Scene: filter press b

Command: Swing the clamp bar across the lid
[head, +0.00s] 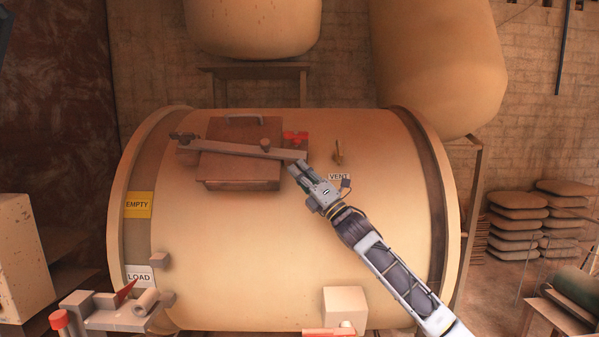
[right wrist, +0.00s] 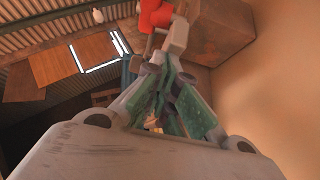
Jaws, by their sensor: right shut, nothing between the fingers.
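The brown square lid (head: 240,184) sits on top of the large tan drum. The clamp bar (head: 228,148) lies across the lid, from a dark pivot at its left to an end just past the lid's right edge. A short knob stands on the bar. My right gripper (head: 296,168) is shut and empty, just below the bar's right end; I cannot tell if it touches. In the right wrist view, the shut fingers (right wrist: 166,75) point toward the bar's end (right wrist: 178,38), with the lid (right wrist: 222,28) behind. My left gripper is not in view.
Red knobs (head: 295,137) stand close beyond the bar's right end. A small brass valve (head: 338,152) is to the right, above the VENT label (head: 339,177).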

